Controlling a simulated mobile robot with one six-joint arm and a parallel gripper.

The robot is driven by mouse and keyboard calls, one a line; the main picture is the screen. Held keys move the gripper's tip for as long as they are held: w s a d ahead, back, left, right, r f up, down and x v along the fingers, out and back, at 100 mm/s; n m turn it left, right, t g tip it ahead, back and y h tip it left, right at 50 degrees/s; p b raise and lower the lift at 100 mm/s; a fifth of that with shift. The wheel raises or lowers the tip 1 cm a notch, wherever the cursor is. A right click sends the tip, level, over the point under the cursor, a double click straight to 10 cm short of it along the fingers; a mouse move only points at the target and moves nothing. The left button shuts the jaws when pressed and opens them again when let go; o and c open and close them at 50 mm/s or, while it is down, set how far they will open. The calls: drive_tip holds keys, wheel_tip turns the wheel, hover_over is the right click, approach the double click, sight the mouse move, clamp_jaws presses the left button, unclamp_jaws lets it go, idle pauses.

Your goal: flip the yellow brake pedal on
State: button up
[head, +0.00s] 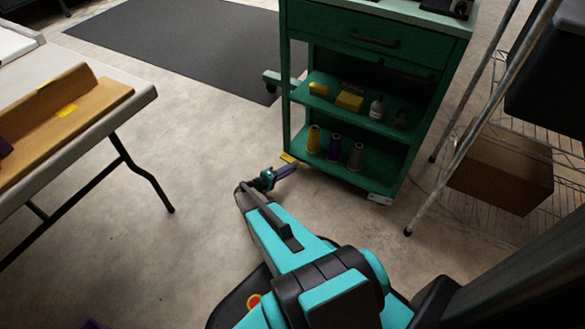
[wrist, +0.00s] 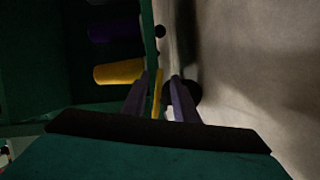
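The yellow brake pedal (head: 287,157) is at the lower left corner of the green cart (head: 284,90), close to the floor. My gripper (head: 291,170) reaches down to that corner, just in front of the pedal. In the wrist view the pedal is a narrow yellow strip (wrist: 157,92) between the two fingers. My gripper (wrist: 160,76) is open there, with the left finger close to the strip and a wider gap on the right. I cannot tell whether a finger touches it, or how far the pedal is tilted.
Thread spools (head: 334,148) stand on the cart's lower shelf, near my fingers' left side in the wrist view. A pale pedal (head: 380,199) shows at the cart's other front corner. A folding table (head: 140,92) stands left, a wire rack (head: 480,130) right. Floor between is clear.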

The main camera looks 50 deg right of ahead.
drive_tip(key=w+a+r+p, duration=0.1)
drive_tip(key=a+p, duration=0.2)
drive_tip(key=a, duration=0.9)
drive_tip(key=shift+w+a+p, duration=0.3)
drive_tip(key=shift+w+a, duration=0.05)
drive_tip(key=shift+a, duration=0.05)
drive_tip(key=shift+r, duration=0.25)
drive_tip(key=s+a+r+p, duration=0.2)
drive_tip(key=a+r+p, duration=0.1)
drive_tip(key=r+p, duration=0.9)
drive_tip(key=s+a+r+g+y+p, duration=0.2)
drive_tip(key=s+a+r+y+p, duration=0.4)
drive_tip(key=s+r+p, duration=0.4)
drive_tip(key=s+a+r+n+y+p, duration=0.2)
drive_tip(key=s+a, duration=0.5)
drive_tip(key=a, duration=0.4)
drive_tip(key=s+a+r+n+g+y+p, duration=0.1)
drive_tip(key=s+a+r+n+y+p, duration=0.1)
drive_tip(key=s+a+r+y+p, duration=0.2)
drive_tip(key=s+a+y+p, duration=0.3)
drive_tip(key=s+a+y, duration=0.1)
drive_tip(key=a, duration=0.4)
drive_tip(key=shift+y, duration=0.4)
